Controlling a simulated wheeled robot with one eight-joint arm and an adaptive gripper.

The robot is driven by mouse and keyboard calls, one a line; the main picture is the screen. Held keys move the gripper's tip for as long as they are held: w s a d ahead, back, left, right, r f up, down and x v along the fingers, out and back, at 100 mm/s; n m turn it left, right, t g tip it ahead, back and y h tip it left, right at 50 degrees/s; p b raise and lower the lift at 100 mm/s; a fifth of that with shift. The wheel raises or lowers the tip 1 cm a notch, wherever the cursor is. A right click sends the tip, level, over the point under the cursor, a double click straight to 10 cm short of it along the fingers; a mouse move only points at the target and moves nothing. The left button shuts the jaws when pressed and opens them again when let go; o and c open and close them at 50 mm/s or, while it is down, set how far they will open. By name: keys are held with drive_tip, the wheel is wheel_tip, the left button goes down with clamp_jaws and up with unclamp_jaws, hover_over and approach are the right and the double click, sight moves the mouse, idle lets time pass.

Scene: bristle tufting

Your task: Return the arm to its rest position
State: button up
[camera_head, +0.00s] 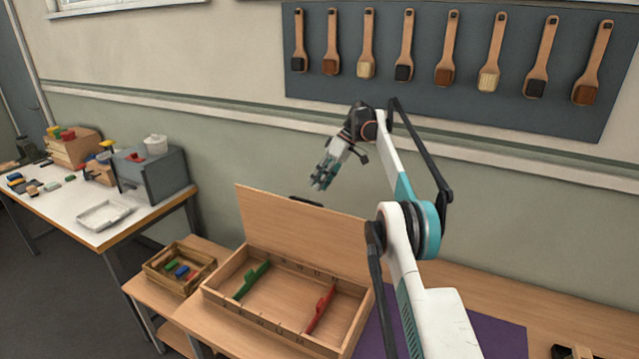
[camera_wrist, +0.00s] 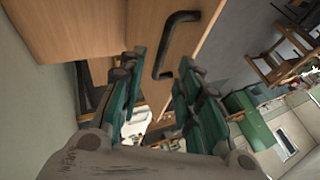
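My gripper (camera_head: 322,182) is raised in front of the wall, above and behind the open lid of a wooden box in the head view. Its teal fingers (camera_wrist: 161,82) stand apart in the wrist view, with nothing held between them. The arm is bent, rising from the lower right and reaching left. The lid (camera_head: 300,232) stands up at the back of the box (camera_head: 225,305). Its black handle (camera_head: 305,201) shows at the lid's top edge, below the gripper and apart from it. The handle (camera_wrist: 167,42) also appears beyond the fingers in the wrist view.
A green piece (camera_head: 252,280) and a red piece (camera_head: 320,308) lie in the box. A small crate (camera_head: 160,279) stands left of it. Brushes hang on a wall panel (camera_head: 425,40). A purple mat (camera_head: 490,338) lies right.

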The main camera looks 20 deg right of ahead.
idle(0.3)
drive_tip(key=s+a+r+m+t+h+b, duration=0.1)
drive_tip(key=s+a+r+m+h+b, duration=0.15)
drive_tip(key=s+r, duration=0.4)
drive_tip(key=s+a+r+m+t+h+b, duration=0.1)
drive_tip(key=s+a+r+b, duration=0.1)
drive_tip(key=s+a+r, duration=0.4)
drive_tip(key=s+a+m+t+h+b, duration=0.1)
drive_tip(key=s+m+t+h+b, duration=0.1)
drive_tip(key=s, duration=1.4)
drive_tip(key=s+f+m+t+b, duration=0.1)
drive_tip(key=s+f, duration=0.7)
drive_tip(key=s, duration=0.3)
drive_tip(key=s+f+m+t+h+b, duration=0.1)
drive_tip(key=s+f+t+b, duration=0.1)
drive_tip(key=s+f, duration=0.6)
drive_tip(key=s, duration=0.3)
drive_tip(key=shift+s+a+f, duration=0.3)
drive_tip(key=shift+a+f, duration=0.1)
drive_tip(key=shift+m, duration=0.25)
